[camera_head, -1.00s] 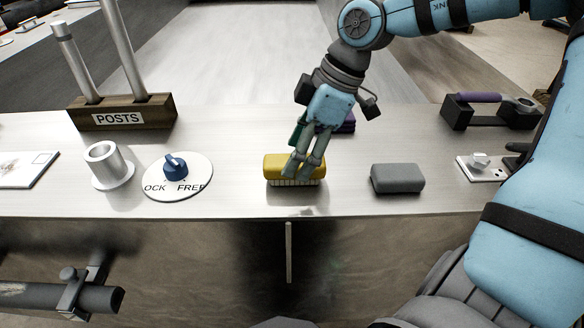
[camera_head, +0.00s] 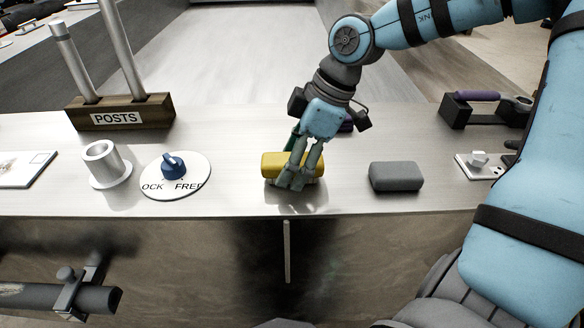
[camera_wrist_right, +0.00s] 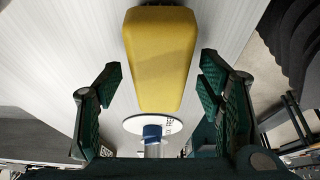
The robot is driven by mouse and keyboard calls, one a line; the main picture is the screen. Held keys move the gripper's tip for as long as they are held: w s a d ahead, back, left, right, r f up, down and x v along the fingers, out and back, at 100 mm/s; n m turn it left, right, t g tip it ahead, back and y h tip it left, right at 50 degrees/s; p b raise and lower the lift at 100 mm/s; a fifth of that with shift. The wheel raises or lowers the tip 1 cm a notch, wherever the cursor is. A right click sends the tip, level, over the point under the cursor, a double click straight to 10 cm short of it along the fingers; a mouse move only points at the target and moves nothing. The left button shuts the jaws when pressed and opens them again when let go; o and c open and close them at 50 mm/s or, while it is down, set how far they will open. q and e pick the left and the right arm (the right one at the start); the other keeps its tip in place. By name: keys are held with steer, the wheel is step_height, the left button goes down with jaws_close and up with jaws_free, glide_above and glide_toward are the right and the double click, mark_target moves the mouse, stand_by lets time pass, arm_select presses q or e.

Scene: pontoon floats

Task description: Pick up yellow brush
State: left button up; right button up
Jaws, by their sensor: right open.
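The yellow brush (camera_head: 274,166) lies on the light worktop near its front edge, in the middle of the head view. My right gripper (camera_head: 292,184) comes down over its right part and front side, hiding some of it. In the right wrist view the yellow brush (camera_wrist_right: 160,58) is a long block that reaches down toward the space between the fingers. My right gripper (camera_wrist_right: 160,90) is open, with a finger on each side of the brush's line and gaps to it. It holds nothing. My left gripper is not in view.
A grey block (camera_head: 397,177) lies right of the brush. A round dial plate with a blue knob (camera_head: 173,165) and a metal flanged cup (camera_head: 104,165) are to the left. A wooden posts holder (camera_head: 120,112) stands behind them. A purple-handled tool (camera_head: 478,97) rests at right.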

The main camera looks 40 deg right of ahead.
steer(key=shift+f, duration=0.1)
steer(key=shift+c, duration=0.2)
steer(key=c, duration=1.3)
steer(key=shift+c, duration=0.2)
steer(key=shift+r, duration=0.2)
step_height(320, 180, up, 20)
steer(key=p, duration=1.2)
